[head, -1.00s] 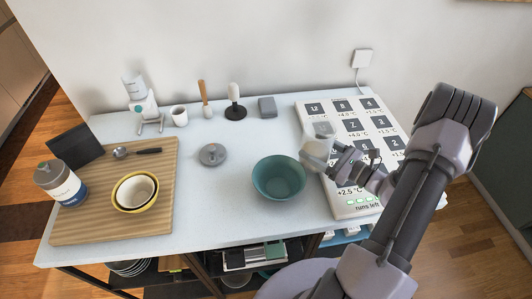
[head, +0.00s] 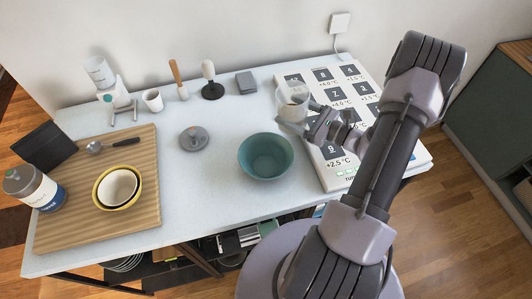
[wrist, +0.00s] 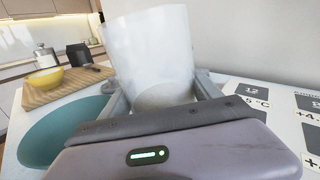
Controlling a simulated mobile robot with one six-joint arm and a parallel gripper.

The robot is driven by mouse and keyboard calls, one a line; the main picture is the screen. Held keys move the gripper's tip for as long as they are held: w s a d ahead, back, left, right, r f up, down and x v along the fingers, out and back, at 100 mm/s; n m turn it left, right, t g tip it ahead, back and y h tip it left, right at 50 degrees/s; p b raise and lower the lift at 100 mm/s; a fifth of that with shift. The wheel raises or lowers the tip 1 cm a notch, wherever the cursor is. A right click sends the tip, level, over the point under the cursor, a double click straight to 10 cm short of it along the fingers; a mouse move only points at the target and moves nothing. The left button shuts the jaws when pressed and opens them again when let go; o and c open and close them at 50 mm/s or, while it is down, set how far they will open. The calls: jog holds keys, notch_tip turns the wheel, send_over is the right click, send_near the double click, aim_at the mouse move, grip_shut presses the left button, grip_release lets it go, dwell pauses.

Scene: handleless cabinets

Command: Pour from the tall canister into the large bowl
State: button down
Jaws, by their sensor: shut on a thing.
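The tall canister (head: 293,103) is clear and open-topped, and it also shows in the wrist view (wrist: 150,45) with pale contents low inside. My gripper (head: 309,118) is shut on the canister and holds it above the table, beyond and a little right of the large bowl in the head view. The canister looks near upright with a slight lean in the wrist view. The large teal bowl (head: 265,164) stands on the table and looks empty. Its rim shows at the left of the wrist view (wrist: 38,135), beside my gripper.
A grey lid (head: 193,138) lies left of the bowl. A wooden board (head: 140,195) carries a yellow-rimmed bowl (head: 118,188), a spoon and a labelled jar (head: 34,188). A white panel with dark squares (head: 350,100) lies at right. Table around the lid is clear.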

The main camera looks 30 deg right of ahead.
aim_at(284, 113)
jog(key=shift+s+a+r+n+b, duration=0.1)
jog(key=shift+a+r+n+b, duration=0.1)
jog(key=shift+n, duration=0.55)
jog(key=shift+s+a+r+n+b, duration=0.15)
jog(key=shift+a+n, duration=0.1)
jog(key=shift+n, duration=0.45)
jog(key=shift+s+a+r+n+b, duration=0.1)
jog(key=shift+a+n+b, duration=0.1)
jog(key=shift+n, duration=0.55)
jog(key=shift+a+r+n+p, duration=0.35)
jog(key=shift+r+n, duration=0.35)
jog(key=shift+r, duration=0.05)
jog(key=shift+d+f+n+b, duration=0.15)
jog(key=shift+n+b, duration=0.3)
jog(key=shift+n, duration=0.5)
jog(key=shift+f+n+b, duration=0.2)
jog(key=shift+n+b, duration=0.25)
jog(key=shift+n, duration=0.9)
jog(key=shift+n+b, duration=0.35)
jog(key=shift+n, duration=0.95)
jog(key=shift+s+a+r+n+b, duration=0.3)
jog(key=shift+a+n+b, duration=0.15)
jog(key=shift+b, duration=0.1)
jog(key=shift+s+a+r+n+b, duration=0.15)
jog(key=shift+a+r+n+b, duration=0.2)
jog(key=shift+a+b, duration=0.15)
jog(key=shift+s+a+f+n+b, duration=0.15)
jog(key=shift+n+b, duration=0.65)
jog(key=shift+b, duration=0.95)
